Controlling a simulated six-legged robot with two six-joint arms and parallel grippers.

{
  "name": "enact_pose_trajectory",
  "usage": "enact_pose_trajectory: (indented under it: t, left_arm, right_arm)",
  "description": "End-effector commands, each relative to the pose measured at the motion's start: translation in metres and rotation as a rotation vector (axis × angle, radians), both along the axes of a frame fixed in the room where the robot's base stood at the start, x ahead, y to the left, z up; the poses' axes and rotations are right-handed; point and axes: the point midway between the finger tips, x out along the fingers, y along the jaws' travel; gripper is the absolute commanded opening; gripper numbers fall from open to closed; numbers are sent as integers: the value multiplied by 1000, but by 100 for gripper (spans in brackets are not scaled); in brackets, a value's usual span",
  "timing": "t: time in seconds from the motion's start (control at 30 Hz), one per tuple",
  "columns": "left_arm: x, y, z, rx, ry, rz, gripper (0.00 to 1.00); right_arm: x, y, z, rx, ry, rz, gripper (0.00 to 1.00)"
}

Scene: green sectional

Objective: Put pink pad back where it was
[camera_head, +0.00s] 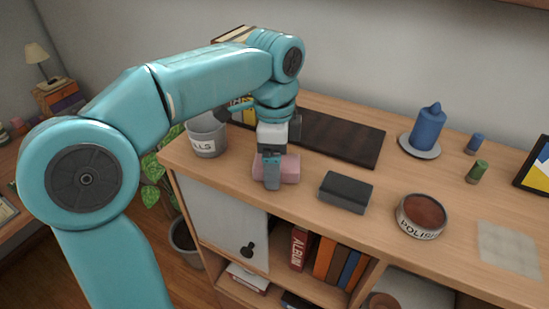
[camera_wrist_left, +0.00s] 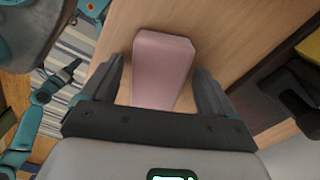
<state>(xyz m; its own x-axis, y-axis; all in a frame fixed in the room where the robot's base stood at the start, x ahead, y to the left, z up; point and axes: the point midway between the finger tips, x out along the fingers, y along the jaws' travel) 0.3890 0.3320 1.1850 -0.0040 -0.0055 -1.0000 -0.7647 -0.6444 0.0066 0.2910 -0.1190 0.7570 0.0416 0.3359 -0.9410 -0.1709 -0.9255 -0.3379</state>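The pink pad (camera_head: 290,168) is a small block lying on the wooden cabinet top, left of a dark grey block (camera_head: 346,191). My left gripper (camera_head: 270,180) reaches down over it, and one finger hides part of its front. In the left wrist view, the pink pad (camera_wrist_left: 163,70) lies between the two spread fingers of my left gripper (camera_wrist_left: 160,90). A gap shows on each side, so the gripper is open around it.
A dark flat board (camera_head: 340,138) lies behind the pad, and a grey labelled pot (camera_head: 206,135) stands to the left. A round tin (camera_head: 420,215) and a blue candle on a dish (camera_head: 428,130) stand to the right. The cabinet's front edge is close.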

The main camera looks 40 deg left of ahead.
Motion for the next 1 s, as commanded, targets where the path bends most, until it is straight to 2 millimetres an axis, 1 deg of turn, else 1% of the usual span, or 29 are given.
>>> enact_pose_trajectory:
  t: [0.17, 0.3, 0.37, 0.6, 0.7, 0.83, 1.0]
  left_arm:
    - [0, 0, 0, 0, 0, 0, 88]
    - [0, 0, 8, 1, -1, -1, 88]
    - [1, 0, 18, 0, -4, -1, 88]
    - [1, 0, 75, 0, -4, 0, 88]
    - [1, 0, 96, 0, -4, -1, 88]
    - [1, 0, 114, 0, -1, -1, 88]
    - [1, 1, 122, 1, -1, -1, 88]
  right_arm:
    - [0, 0, 0, 0, 0, 0, 43]
    - [0, 0, 2, 0, 0, 0, 43]
    - [0, 0, 3, 0, 0, 0, 43]
    - [0, 0, 13, 0, 0, 0, 43]
    - [0, 0, 18, 0, 0, 0, 43]
    - [0, 0, 22, 0, 0, 0, 43]
    - [0, 0, 24, 0, 0, 0, 43]
